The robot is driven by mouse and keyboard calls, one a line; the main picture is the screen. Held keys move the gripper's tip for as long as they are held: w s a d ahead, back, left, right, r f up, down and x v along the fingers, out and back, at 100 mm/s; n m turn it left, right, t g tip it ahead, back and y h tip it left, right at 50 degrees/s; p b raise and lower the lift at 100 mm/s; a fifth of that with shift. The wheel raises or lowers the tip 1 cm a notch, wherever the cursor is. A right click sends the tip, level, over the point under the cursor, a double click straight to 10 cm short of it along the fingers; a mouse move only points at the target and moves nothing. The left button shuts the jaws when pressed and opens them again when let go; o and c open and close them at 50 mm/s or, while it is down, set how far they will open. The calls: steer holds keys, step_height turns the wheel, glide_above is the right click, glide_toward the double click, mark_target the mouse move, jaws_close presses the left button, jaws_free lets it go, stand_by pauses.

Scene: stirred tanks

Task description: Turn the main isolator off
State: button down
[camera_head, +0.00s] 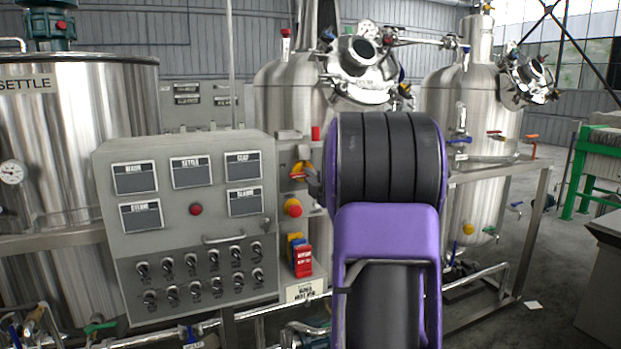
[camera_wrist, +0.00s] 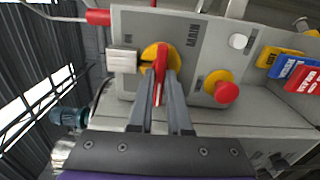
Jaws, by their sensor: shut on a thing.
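The main isolator is a red handle (camera_wrist: 158,82) on a round yellow plate (camera_wrist: 149,55), set in a grey box in the wrist view. The lettering beside it appears to read MAIN. My gripper (camera_wrist: 159,78) has its two grey fingers on either side of the red handle and is shut on it. The handle runs roughly up and down in the wrist view. In the head view the isolator (camera_head: 299,169) shows red and yellow on the narrow grey box, partly hidden by my gripper and purple arm.
A red emergency button (camera_wrist: 227,92) on yellow sits beside the isolator, with a white knob (camera_wrist: 238,41) near it. Yellow, blue and red tags (camera_wrist: 303,78) hang further along. A grey control panel (camera_head: 195,205) stands left of the box. Steel tanks (camera_head: 290,90) stand behind.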

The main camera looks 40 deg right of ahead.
steer(key=c, duration=0.9)
jaws_free()
steer(key=shift+o, duration=0.2)
steer(key=shift+s, duration=0.1)
